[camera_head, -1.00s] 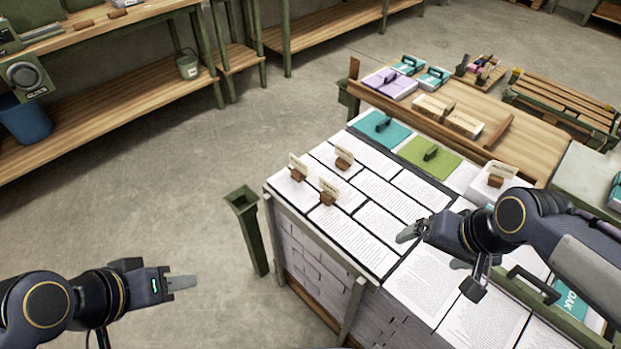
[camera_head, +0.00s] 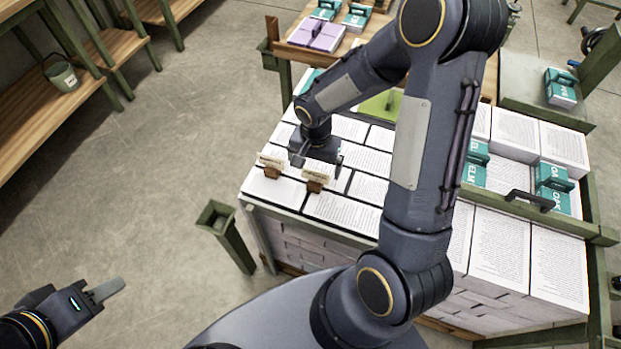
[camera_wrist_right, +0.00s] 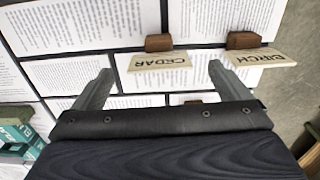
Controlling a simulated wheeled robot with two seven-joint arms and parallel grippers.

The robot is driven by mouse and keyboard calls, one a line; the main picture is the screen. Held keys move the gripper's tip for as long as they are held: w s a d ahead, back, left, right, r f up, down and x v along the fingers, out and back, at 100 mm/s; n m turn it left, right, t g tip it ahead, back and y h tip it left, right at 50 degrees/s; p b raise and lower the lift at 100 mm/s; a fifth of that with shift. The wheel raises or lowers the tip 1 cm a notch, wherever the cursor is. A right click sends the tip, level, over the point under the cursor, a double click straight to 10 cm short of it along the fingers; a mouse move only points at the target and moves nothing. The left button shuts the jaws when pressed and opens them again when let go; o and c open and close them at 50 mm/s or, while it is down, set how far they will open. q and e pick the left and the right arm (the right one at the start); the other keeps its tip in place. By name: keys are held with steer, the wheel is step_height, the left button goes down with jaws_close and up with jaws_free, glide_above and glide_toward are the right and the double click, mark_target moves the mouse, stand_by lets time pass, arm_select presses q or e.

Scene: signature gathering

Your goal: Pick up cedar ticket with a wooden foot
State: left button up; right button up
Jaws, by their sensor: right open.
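The cedar ticket (camera_wrist_right: 160,61) is a cream card lettered CEDAR in a brown wooden foot (camera_wrist_right: 158,43). It stands on the printed sheets, and in the head view it appears to be the right-hand card (camera_head: 316,177). My right gripper (camera_wrist_right: 160,70) is open and empty, with one finger on each side of the card and a gap at both sides. In the head view the right gripper (camera_head: 318,163) is just behind that card. My left gripper (camera_head: 105,290) is at the lower left over the floor; its fingers overlap, so its opening is unclear.
A birch ticket (camera_wrist_right: 262,57) in its own wooden foot stands close beside the right finger. Another foot (camera_wrist_right: 192,102) is partly hidden behind my gripper. Teal boxes (camera_head: 553,190) sit on the stack at the right. A green post (camera_head: 225,236) stands off the left corner.

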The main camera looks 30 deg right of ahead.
mark_target(315, 181)
step_height(315, 181, down, 5)
steer(key=shift+w+d+f, duration=0.1)
steer(key=shift+d+f, duration=0.05)
steer(key=shift+f, duration=0.05)
steer(key=shift+c, duration=0.2)
steer(key=c, duration=1)
steer(key=shift+r, duration=0.2)
